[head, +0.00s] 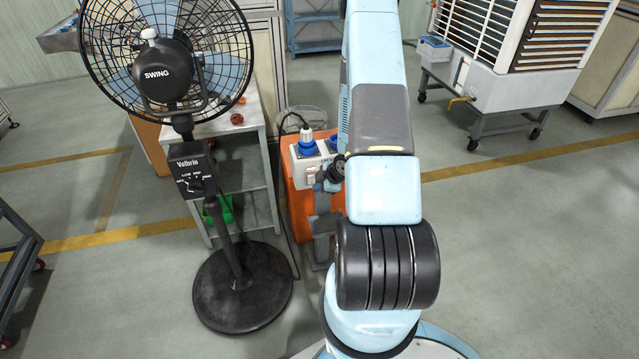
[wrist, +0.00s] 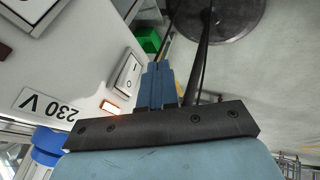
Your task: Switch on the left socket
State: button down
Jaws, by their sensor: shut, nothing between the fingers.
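The white socket box (head: 307,170) stands on an orange pedestal. A blue plug with a cable is in its left socket (head: 306,148); the right blue socket (head: 335,141) is partly behind my arm. In the wrist view, a white rocker switch marked I and O (wrist: 128,76) sits on the box face (wrist: 75,65). A small orange light (wrist: 111,107) glows beside it. My gripper (wrist: 157,68) is shut and empty, its blue fingers just right of this rocker; contact cannot be told. My gripper (head: 322,180) shows small at the box front in the head view.
A second rocker (wrist: 28,10) is cut off at the wrist view's upper left, and a 230 V label (wrist: 46,103) is below. A black fan (head: 165,75) stands left of the box, its cable running to the plug.

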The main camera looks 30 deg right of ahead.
jog(key=s+d+r, duration=0.1)
jog(key=s+r, duration=0.5)
jog(key=s, duration=0.2)
jog(key=shift+r, duration=0.35)
jog(key=shift+d+r, duration=0.1)
jog(key=shift+d, duration=0.05)
notch_tip(320, 180, up, 26)
jog(key=w+a+m+h, duration=0.3)
jog(key=m+h, duration=0.3)
jog(key=m, duration=0.1)
jog(key=s+a+r+m+y, duration=0.3)
jog(key=s+a+r+m, duration=0.3)
jog(key=s+a+r, duration=0.9)
jog(key=s+r, duration=0.3)
jog(key=s, duration=0.1)
jog(key=shift+s+a+m+g, duration=0.3)
jog(key=shift+a+g, duration=0.1)
jog(key=c, duration=1.8)
grip_release()
